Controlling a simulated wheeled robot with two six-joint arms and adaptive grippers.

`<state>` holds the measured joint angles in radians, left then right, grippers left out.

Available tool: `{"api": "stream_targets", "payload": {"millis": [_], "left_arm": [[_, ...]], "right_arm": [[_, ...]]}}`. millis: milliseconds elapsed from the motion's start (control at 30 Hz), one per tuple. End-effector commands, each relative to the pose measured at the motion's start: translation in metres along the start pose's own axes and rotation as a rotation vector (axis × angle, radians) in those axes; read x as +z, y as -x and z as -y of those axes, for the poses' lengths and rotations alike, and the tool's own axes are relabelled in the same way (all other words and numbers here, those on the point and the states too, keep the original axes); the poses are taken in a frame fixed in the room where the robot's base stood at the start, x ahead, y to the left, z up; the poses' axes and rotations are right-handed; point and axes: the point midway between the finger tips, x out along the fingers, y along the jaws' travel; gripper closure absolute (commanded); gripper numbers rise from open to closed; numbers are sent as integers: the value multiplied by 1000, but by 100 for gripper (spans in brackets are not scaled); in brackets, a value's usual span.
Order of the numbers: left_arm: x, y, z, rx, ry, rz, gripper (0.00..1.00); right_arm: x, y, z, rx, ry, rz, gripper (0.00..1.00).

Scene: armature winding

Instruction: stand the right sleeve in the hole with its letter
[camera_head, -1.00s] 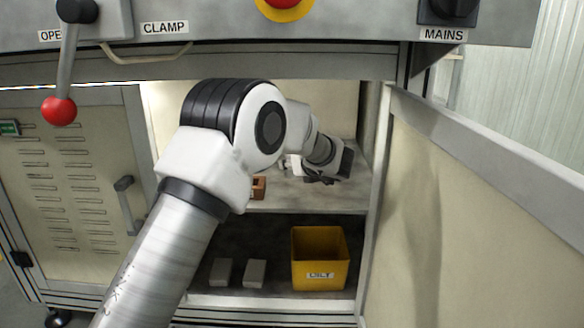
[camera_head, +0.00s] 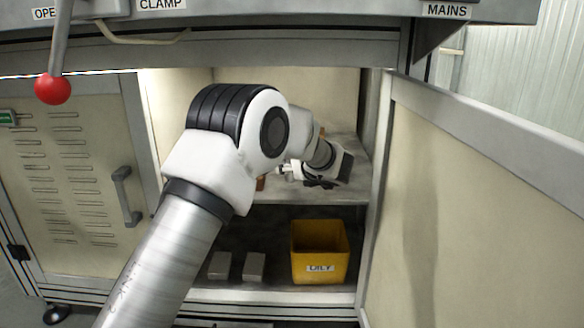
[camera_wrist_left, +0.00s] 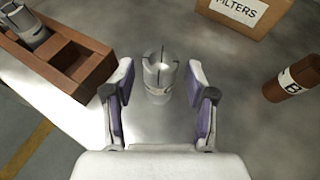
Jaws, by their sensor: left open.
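A grey metal sleeve (camera_wrist_left: 160,74) with a slotted top stands upright on the shelf in the left wrist view. My left gripper (camera_wrist_left: 158,88) is open, with a finger on each side of the sleeve and gaps showing. In the head view the gripper (camera_head: 288,171) is small and partly hidden by my arm. A brown wooden holder (camera_wrist_left: 72,58) with square compartments lies at left; a similar grey slotted piece (camera_wrist_left: 28,28) sits in its far end. It barely shows in the head view (camera_head: 260,184). No letter is readable on the sleeve or holder. My right gripper is out of view.
A brown cylinder labelled B (camera_wrist_left: 291,80) lies at right, and a carton marked FILTERS (camera_wrist_left: 245,14) stands behind. The shelf edge (camera_head: 300,201) is in front. Below are a yellow bin (camera_head: 320,270) and two grey blocks. An open door panel (camera_head: 470,210) bounds the right.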

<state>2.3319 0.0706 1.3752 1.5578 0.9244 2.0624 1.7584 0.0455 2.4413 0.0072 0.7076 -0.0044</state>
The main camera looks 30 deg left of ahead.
Motion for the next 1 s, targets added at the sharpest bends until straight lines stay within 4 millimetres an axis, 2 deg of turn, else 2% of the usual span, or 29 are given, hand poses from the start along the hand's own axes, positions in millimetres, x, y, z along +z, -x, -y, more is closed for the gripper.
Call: {"api": "stream_targets", "payload": {"millis": [133, 200, 400, 500, 633, 1000], "left_arm": [[6, 24, 1, -3, -3, 2, 44], [8, 42, 1, -3, -3, 3, 44], [7, 94, 0, -2, -3, 3, 44], [5, 111, 1, -1, -3, 2, 44], [2, 121, 0, 0, 0, 1, 44], [1, 121, 0, 0, 0, 0, 44]], "right_arm": [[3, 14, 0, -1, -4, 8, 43], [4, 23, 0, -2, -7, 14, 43], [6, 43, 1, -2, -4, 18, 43], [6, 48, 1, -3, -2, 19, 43], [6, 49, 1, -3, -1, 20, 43], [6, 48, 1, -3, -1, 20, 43]]}}
